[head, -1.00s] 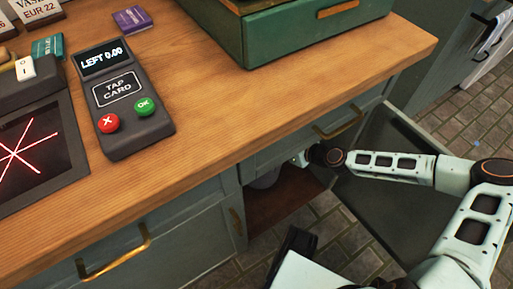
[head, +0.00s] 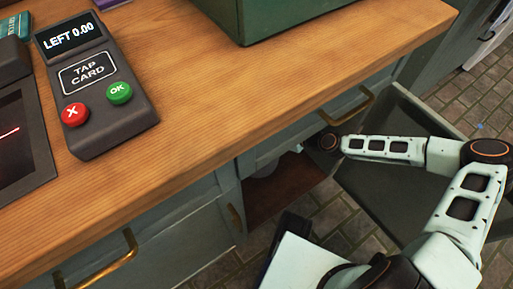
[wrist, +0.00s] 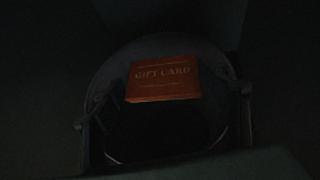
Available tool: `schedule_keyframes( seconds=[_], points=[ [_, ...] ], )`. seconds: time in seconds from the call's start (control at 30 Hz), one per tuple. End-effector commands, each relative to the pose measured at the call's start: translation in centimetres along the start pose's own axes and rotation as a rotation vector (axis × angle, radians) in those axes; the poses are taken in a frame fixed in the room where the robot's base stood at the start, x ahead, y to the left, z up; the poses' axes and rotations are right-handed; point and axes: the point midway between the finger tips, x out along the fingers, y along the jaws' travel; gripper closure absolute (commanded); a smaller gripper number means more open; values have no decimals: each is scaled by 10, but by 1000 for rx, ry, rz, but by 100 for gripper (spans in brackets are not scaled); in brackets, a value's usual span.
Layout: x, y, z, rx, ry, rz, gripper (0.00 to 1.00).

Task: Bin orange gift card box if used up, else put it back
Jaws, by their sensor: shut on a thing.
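The orange gift card box (wrist: 163,82) shows in the dark wrist view, its "GIFT CARD" face towards the camera. My gripper (wrist: 168,90) is shut on it. Behind the box is the curved rim of a round bin (wrist: 128,155); the depth between box and bin is hard to tell. In the head view my wrist reaches into the open cabinet under the counter, and the counter hides my gripper and the box. The card terminal (head: 95,85) reads "LEFT 0.00".
The wooden counter (head: 215,115) has a clear stretch right of the terminal. A green box (head: 285,18) stands at its back. The counter's front edge lies just above my wrist. An open grey cabinet door (head: 375,190) is beside my arm.

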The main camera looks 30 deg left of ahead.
Motion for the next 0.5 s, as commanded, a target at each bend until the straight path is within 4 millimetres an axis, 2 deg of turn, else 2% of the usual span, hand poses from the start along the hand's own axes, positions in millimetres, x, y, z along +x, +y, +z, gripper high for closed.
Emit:
schedule_keyframes(
  seconds=[0.37, 0.4, 0.5],
  points=[
    [2, 0, -4, -1, 0, 0, 50],
    [2, 0, -4, -1, 0, 0, 28],
    [2, 0, -4, -1, 0, 0, 17]
  ],
)
